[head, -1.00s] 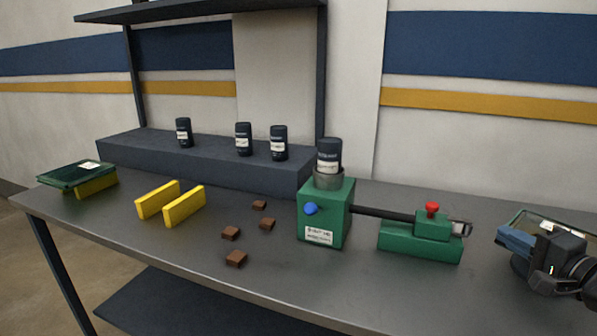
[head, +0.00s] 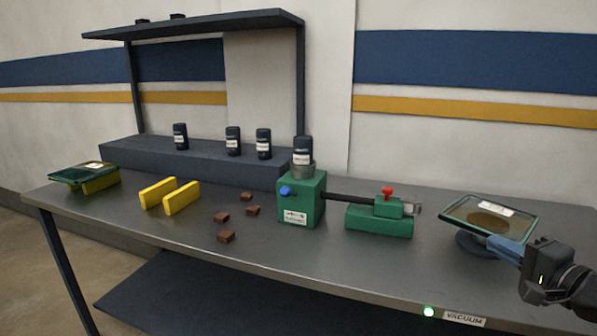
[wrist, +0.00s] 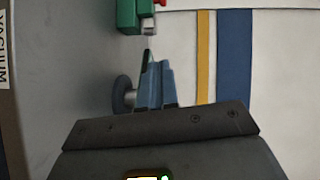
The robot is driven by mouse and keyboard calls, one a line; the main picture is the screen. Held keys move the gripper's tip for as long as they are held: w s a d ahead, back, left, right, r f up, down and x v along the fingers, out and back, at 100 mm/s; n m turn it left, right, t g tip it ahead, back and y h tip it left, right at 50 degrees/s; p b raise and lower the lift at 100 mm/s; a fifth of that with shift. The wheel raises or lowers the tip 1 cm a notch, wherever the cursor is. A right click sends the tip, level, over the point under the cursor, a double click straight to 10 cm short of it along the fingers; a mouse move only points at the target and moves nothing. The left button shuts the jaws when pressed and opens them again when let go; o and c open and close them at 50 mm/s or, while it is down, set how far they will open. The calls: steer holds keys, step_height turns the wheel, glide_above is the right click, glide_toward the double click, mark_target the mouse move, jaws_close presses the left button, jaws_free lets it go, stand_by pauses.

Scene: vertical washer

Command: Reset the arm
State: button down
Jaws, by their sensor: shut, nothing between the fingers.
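My gripper (head: 503,247) is at the right end of the bench in the head view, its blue fingers shut with nothing between them. It is at the near right side of a glass plate (head: 462,211), which rests tilted on a dark round base (head: 474,246). The fingers overlap the plate's near edge in the picture; I cannot tell whether they touch. In the wrist view my gripper's fingers (wrist: 152,72) point up the picture, with a dark round thing (wrist: 122,95) beside them.
A green clamp (head: 380,220) joins by a rod to a green box (head: 302,203) holding a dark canister (head: 302,152). Yellow blocks (head: 182,198), brown pieces (head: 226,236) and another glass plate (head: 72,177) lie left. A VACUUM label (head: 465,318) and green light mark the bench's front edge.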

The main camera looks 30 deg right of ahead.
steer(key=s+a+f+n+g, duration=0.1)
steer(key=s+a+f+n, duration=0.25)
steer(key=a+f, duration=0.45)
steer(key=s+a+f+n+g, duration=0.2)
steer(key=s+a+f+n, duration=0.15)
steer(key=a+f, duration=0.45)
steer(key=s+a+r+n+y, duration=0.2)
steer(key=s+a+r+n, duration=0.2)
steer(key=s+a+n, duration=0.2)
steer(key=s+a+r+n+t+y, duration=0.1)
steer(key=s+a+r+n+y, duration=0.1)
steer(key=s+a+n, duration=0.4)
steer(key=s+a+r, duration=0.1)
steer(key=s+a, duration=0.3)
steer(key=a, duration=0.4)
steer(key=shift+r+n, duration=0.3)
steer(key=shift+r, duration=0.05)
steer(key=shift+s, duration=0.1)
